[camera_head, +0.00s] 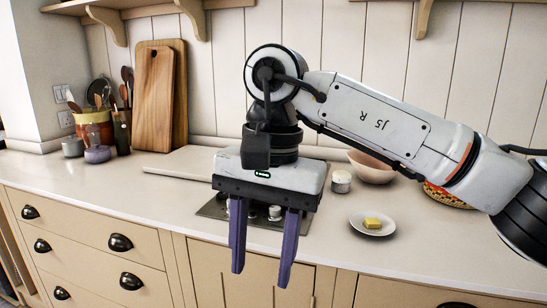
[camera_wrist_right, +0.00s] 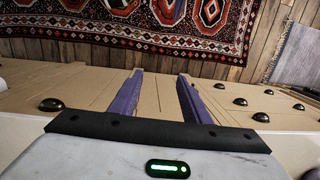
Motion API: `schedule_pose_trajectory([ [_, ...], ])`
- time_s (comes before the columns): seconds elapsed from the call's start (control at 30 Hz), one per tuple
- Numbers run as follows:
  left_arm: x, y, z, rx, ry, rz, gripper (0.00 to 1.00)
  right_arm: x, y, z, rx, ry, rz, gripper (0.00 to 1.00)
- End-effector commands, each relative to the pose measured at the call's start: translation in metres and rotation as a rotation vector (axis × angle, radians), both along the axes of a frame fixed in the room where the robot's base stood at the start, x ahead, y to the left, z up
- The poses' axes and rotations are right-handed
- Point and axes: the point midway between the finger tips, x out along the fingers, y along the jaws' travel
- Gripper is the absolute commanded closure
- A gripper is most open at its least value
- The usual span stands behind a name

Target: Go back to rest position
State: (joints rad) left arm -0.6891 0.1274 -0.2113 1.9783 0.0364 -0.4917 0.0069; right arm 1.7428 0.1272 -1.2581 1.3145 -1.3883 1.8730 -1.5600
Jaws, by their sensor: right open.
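My right gripper (camera_head: 264,248) hangs in front of the counter in the head view, its purple fingers pointing down and spread apart. It is open and nothing is between the fingers. In the right wrist view the fingers (camera_wrist_right: 157,90) also stand apart and empty, over the cabinet fronts and the floor. My right arm comes in from the right, above the counter. My left gripper does not show in either view.
The pale counter (camera_head: 110,191) holds a white plate with a yellow piece (camera_head: 373,223), a pink bowl (camera_head: 372,168), a small jar (camera_head: 341,182) and wooden boards (camera_head: 154,101). A dark tray (camera_head: 213,208) lies behind the gripper. A patterned rug (camera_wrist_right: 160,25) covers the floor.

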Motion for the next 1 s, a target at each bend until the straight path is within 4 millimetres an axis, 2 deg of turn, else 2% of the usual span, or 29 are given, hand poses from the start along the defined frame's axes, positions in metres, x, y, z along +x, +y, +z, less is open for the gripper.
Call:
schedule_pose_trajectory([
  [0.03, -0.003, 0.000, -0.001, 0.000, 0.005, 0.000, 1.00, -0.006, 0.009, -0.009, 0.042, 0.039, -0.007, 0.57],
  [0.2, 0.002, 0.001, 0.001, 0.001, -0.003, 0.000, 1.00, -0.030, 0.045, -0.029, 0.198, 0.180, -0.042, 0.57],
  [0.4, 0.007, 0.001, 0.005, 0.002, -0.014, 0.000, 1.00, -0.067, 0.091, -0.040, 0.417, 0.418, -0.130, 0.57],
  [0.53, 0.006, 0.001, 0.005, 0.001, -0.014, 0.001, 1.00, -0.095, 0.125, -0.033, 0.607, 0.679, -0.250, 0.57],
  [0.6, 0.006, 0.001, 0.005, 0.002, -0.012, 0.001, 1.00, -0.106, 0.141, -0.020, 0.723, 0.873, -0.352, 0.57],
  [0.67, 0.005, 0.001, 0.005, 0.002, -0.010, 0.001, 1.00, -0.109, 0.150, -0.005, 0.817, 1.055, -0.454, 0.57],
  [0.77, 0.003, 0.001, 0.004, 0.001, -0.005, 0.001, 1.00, -0.097, 0.153, 0.018, 0.945, 1.372, -0.642, 0.57],
  [0.87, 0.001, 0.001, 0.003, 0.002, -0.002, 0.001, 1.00, -0.068, 0.142, 0.031, 1.042, 1.702, -0.848, 0.57],
  [0.93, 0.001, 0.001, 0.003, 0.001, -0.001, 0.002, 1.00, -0.042, 0.127, 0.029, 1.084, 1.940, -0.998, 0.57],
  [1.0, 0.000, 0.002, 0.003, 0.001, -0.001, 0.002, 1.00, -0.013, 0.106, 0.016, 1.113, 2.180, -1.152, 0.57],
])
